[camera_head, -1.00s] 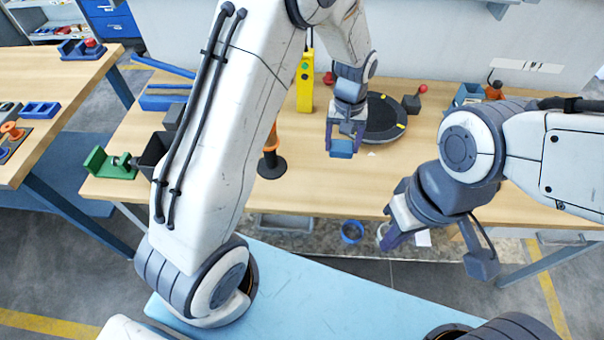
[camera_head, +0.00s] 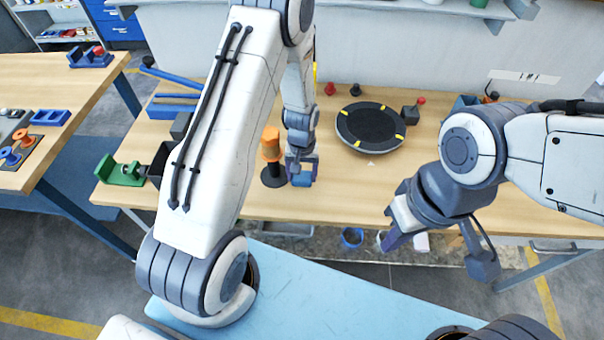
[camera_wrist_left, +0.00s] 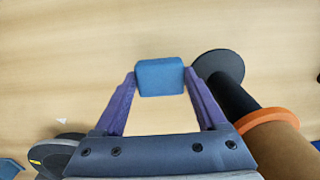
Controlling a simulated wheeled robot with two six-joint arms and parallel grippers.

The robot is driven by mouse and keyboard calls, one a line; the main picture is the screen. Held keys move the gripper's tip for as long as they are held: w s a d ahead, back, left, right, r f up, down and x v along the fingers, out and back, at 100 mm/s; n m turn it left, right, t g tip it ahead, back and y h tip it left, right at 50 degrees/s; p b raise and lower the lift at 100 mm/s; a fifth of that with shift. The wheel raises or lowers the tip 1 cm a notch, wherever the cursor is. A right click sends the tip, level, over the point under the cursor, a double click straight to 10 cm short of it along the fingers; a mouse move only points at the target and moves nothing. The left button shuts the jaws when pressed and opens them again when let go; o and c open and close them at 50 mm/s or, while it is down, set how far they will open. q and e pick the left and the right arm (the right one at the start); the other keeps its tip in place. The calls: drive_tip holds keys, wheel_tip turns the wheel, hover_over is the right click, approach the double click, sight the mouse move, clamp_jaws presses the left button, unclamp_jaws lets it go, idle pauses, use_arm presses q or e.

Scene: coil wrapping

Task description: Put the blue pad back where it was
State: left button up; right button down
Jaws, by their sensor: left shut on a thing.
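The blue pad (camera_wrist_left: 160,77) is between the fingertips of my left gripper (camera_wrist_left: 160,85) in the left wrist view. It also shows in the head view (camera_head: 302,179), low over the wooden table (camera_head: 350,190), and I cannot tell whether it touches the table. My left gripper (camera_head: 301,172) is shut on it. The black-based post with an orange top (camera_head: 271,158) stands just left of the gripper in the head view. My right gripper (camera_head: 392,228) hangs in front of the table's near edge, away from the pad. Its fingertips are too unclear to tell open from shut.
A round black turntable (camera_head: 370,127) with yellow marks lies right of my left gripper. A green clamp-like fixture (camera_head: 120,170) is at the table's left end. A red-topped block (camera_head: 411,112) stands behind right. The table front between post and right arm is clear.

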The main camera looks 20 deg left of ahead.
use_arm(q)
drive_tip(key=shift+f, duration=0.6)
drive_tip(key=shift+f, duration=0.1)
drive_tip(key=shift+f, duration=0.15)
drive_tip(key=o, duration=1.2)
drive_tip(key=shift+o, duration=0.2)
